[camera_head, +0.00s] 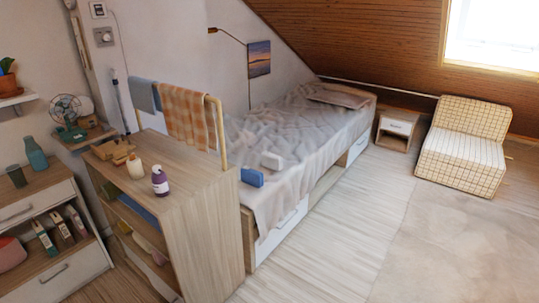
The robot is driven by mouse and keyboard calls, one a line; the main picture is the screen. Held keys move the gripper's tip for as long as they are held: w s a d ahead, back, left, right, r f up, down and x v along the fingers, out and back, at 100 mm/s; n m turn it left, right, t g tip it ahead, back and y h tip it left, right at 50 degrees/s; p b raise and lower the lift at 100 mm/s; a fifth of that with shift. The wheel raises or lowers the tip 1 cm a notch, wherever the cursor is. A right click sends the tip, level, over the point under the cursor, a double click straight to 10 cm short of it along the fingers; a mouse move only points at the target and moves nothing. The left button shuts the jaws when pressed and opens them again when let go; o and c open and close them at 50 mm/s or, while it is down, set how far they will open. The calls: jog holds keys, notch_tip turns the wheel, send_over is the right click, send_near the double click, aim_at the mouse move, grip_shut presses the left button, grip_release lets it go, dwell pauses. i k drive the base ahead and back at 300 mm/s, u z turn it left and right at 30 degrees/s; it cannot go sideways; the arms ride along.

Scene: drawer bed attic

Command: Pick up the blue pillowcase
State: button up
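A small blue block-like item (252,177) lies on the grey bedspread near the bed's front end, and I take it as the likely blue pillowcase, perhaps folded. A blue-grey cloth (142,95) hangs on the rail at the left, beside an orange checked cloth (187,120). Another blue item (139,208) lies on a shelf of the wooden unit, partly hidden. I cannot tell for certain which of these is the pillowcase. My gripper is not in view.
A small white item (271,160) lies behind the blue block on the bed (318,128). The wooden shelf unit (213,225) with a purple bottle (160,181) on top stands at the near left of the bed. The floor (350,220) right of the bed is clear.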

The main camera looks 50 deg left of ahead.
aim_at(254, 177)
jog(key=u, duration=0.4)
jog(key=i, duration=1.45)
jog(key=u, duration=1.7)
jog(key=i, duration=0.8)
jog(key=u, duration=0.75)
